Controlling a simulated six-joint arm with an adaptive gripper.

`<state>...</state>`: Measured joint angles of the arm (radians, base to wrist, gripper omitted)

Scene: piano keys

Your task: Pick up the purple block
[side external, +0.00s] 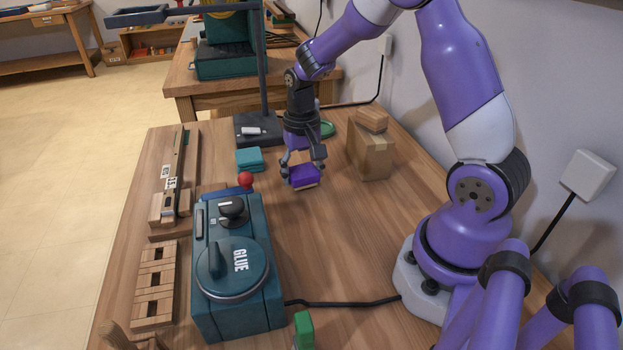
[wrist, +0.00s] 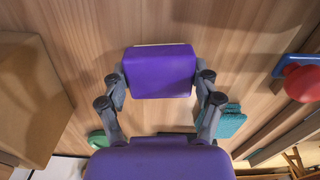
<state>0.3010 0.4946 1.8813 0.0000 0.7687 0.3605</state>
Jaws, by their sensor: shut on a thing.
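The purple block (side external: 304,176) has a dark purple face and a pale wood side. It is in the middle of the far half of the table in the side external view. My gripper (side external: 303,170) is above it, pointing down, with its fingers shut on the block's two sides. In the wrist view the purple block (wrist: 160,71) sits between the two grey fingers (wrist: 159,88) at the picture's upper middle. I cannot tell for sure whether the block still touches the table.
A teal block (side external: 248,159) lies left of my gripper. A cardboard box (side external: 371,150) with a wooden block on top stands right. A green block (side external: 303,329) is at the front. Table right of the machine is mostly clear.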

